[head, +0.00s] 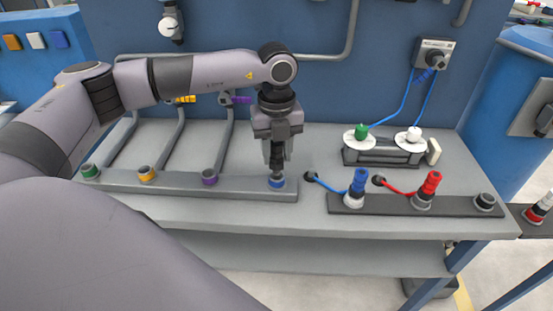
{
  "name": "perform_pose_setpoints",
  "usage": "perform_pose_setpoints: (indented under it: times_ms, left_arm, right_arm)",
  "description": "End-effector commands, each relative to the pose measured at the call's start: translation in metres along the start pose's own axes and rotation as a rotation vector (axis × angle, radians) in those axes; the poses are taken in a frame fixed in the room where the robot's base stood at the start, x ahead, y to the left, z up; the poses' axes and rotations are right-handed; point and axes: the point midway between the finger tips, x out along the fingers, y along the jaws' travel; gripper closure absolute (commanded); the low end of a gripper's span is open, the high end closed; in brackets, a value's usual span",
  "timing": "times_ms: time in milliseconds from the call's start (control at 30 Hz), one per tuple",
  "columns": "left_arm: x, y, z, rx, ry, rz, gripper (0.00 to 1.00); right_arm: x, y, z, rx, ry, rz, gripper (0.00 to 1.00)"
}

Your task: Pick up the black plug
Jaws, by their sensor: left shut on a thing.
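My left gripper (277,165) points straight down over the right end of the long grey rail. It is shut on the black plug (277,172), which shows as a dark piece between and below the fingers. The plug is upright, right at the blue-ringed socket (277,184); I cannot tell whether it sits in the socket or just above it. The fingers hide much of the plug. My right gripper is not in view.
The grey rail (185,184) also has green, orange and purple ringed sockets. To the right, a dark rail (400,205) carries a blue plug (357,184), a red plug (429,185) and a black-ringed socket (485,202). A box with green and white plugs stands behind.

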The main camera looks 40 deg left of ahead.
Motion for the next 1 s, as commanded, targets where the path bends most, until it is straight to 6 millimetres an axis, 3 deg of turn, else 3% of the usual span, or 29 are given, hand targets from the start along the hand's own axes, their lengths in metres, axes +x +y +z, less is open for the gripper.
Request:
perform_pose_setpoints:
  times_ms: [300, 500, 700, 1000]
  left_arm:
    - [-0.089, -0.001, 0.000, 0.001, -0.003, -0.006, 1.00]
    - [-0.138, -0.001, 0.000, 0.002, -0.001, -0.003, 1.00]
    - [-0.165, -0.001, 0.000, 0.002, 0.000, -0.001, 1.00]
    - [-0.172, 0.000, 0.000, 0.002, 0.001, 0.001, 1.00]
  right_arm:
    - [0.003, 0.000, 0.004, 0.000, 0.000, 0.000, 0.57]
    - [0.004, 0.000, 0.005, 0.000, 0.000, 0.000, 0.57]
    - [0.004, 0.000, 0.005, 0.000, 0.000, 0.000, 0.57]
    - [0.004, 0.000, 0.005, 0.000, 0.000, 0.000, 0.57]
